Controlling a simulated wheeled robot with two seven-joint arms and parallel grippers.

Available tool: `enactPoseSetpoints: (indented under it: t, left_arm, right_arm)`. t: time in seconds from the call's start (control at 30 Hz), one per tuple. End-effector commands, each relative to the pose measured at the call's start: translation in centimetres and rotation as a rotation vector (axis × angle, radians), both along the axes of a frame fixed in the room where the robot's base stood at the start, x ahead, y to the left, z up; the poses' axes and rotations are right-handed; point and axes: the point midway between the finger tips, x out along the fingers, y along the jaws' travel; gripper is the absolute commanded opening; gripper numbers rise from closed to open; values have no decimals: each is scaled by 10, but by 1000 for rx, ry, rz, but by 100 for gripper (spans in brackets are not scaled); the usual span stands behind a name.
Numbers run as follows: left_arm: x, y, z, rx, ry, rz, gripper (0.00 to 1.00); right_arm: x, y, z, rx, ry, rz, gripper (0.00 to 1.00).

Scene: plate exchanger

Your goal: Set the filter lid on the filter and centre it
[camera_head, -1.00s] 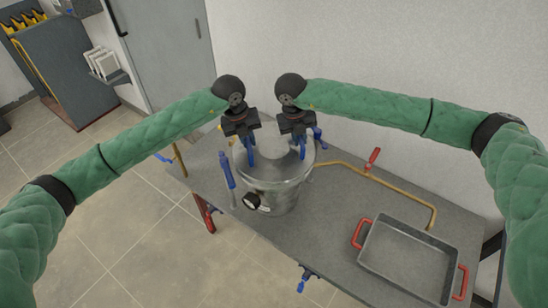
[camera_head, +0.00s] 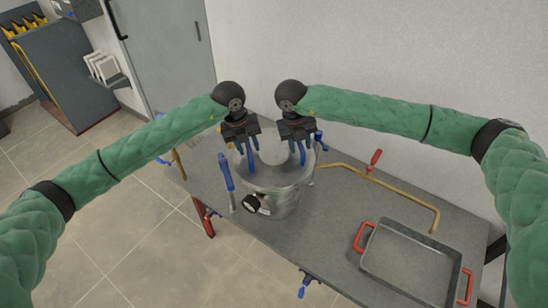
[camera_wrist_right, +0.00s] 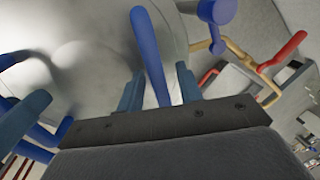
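The filter (camera_head: 280,203) is a round metal vessel with a black-rimmed gauge (camera_head: 251,203) on its front. The shiny round filter lid (camera_head: 272,158) appears to lie on its top; whether it is exactly centred I cannot tell. My left gripper (camera_head: 245,160) points down over the lid's left part, its fingers apart. My right gripper (camera_head: 297,153) points down over the right part. In the right wrist view, a blue bar (camera_wrist_right: 150,55) stands between the right gripper's spread fingers (camera_wrist_right: 160,88), with gaps visible beside it. The lid's metal surface (camera_wrist_right: 85,60) fills the upper left there.
A blue-handled lever (camera_head: 226,172) stands at the filter's left. A brass pipe (camera_head: 400,192) with a red valve handle (camera_head: 375,158) runs along the table (camera_head: 310,240). A metal tray (camera_head: 415,262) with red handles sits at the right. A blue valve (camera_head: 306,282) hangs at the front edge.

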Motion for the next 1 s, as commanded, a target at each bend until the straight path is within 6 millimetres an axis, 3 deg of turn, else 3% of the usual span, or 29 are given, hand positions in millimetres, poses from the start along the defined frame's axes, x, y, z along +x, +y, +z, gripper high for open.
enactPoseSetpoints:
  t: [0.17, 0.6, 0.8, 1.0]
  left_arm:
    - [1, 3, 17, -2, -2, 0, 36]
    - [-2, 19, 94, 0, -2, 0, 36]
    - [-2, 23, 113, 1, -2, 0, 36]
    - [-3, 24, 117, 1, -1, 1, 36]
  right_arm:
    - [0, 0, 0, 1, 0, 1, 36]
    - [0, 1, 0, 1, 0, 1, 36]
    - [0, 1, 0, 1, 0, 1, 36]
    - [0, 3, 9, 2, -1, 1, 36]
